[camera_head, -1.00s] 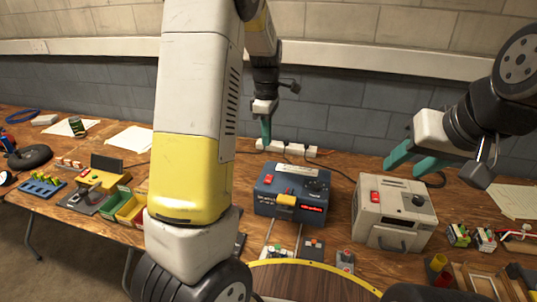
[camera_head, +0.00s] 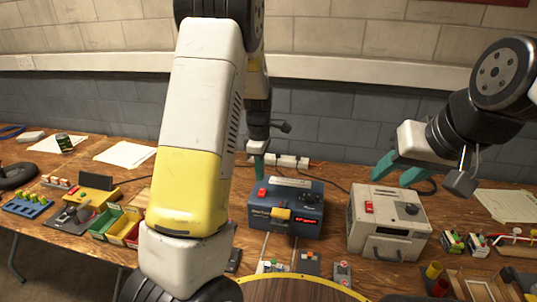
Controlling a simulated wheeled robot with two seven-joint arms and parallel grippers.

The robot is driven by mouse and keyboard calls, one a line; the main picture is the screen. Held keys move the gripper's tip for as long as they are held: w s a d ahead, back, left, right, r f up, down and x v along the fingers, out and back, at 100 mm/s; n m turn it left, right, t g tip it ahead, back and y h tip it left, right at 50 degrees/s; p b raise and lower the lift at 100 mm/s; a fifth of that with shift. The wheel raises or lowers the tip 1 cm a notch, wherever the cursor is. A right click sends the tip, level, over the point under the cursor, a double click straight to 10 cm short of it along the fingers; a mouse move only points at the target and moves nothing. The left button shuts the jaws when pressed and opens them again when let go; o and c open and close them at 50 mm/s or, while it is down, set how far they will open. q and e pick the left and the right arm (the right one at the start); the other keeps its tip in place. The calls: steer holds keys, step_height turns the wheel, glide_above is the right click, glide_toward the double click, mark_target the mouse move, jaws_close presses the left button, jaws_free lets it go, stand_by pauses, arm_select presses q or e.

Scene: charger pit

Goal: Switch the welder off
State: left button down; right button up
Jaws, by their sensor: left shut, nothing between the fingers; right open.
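A blue box (camera_head: 299,230) with a red lit display, a yellow part, a black knob and a red switch (camera_head: 262,193) stands on the bench. A beige box (camera_head: 378,246) with a red switch (camera_head: 369,207), a black knob and a front handle stands right of it. I cannot read which one is the welder. My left gripper (camera_head: 259,177) is shut and empty, pointing down just above the blue box's red switch; I cannot tell whether it touches. My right gripper (camera_head: 391,179) is open and empty above the beige box's top.
A white power strip (camera_head: 291,161) lies behind the blue box, with cables around it. Green, yellow and red bins (camera_head: 103,224) stand at the left. Small connectors (camera_head: 465,243) stand right of the beige box. My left arm hides part of the bench.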

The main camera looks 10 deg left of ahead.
mark_target(260, 194)
arm_select(q)
step_height(260, 194, down, 6)
steer(key=shift+f, duration=0.1)
stand_by(0.4)
